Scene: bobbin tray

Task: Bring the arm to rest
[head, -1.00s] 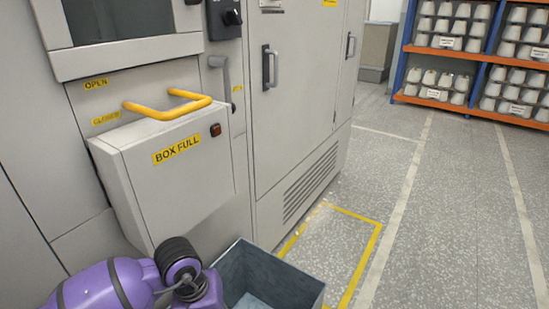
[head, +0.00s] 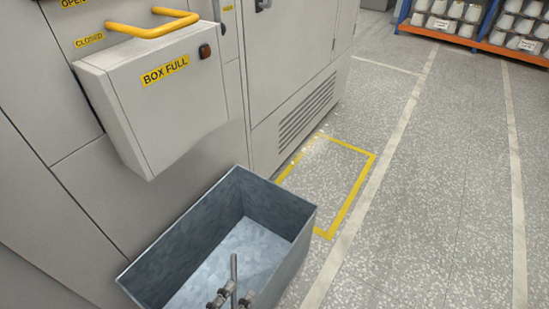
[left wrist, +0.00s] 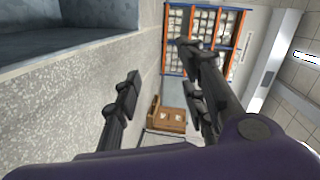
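My left gripper (head: 232,297) shows at the bottom edge of the head view, in front of the open grey-blue bin. In the left wrist view its dark fingers (left wrist: 160,68) stand apart with nothing between them. The bin (head: 293,198) stands on the floor beside the machine, its bottom pale and mottled. Part of the bin (left wrist: 70,57) also shows at the upper left of the left wrist view, beside the fingers. My right gripper is not in view.
The machine's grey box (head: 165,110), labelled BOX FULL, juts out above and left of the bin, with a yellow handle (head: 152,27) on top. A yellow floor outline (head: 350,200) lies empty. Speckled floor is clear to the right; bobbin racks (head: 480,40) stand behind.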

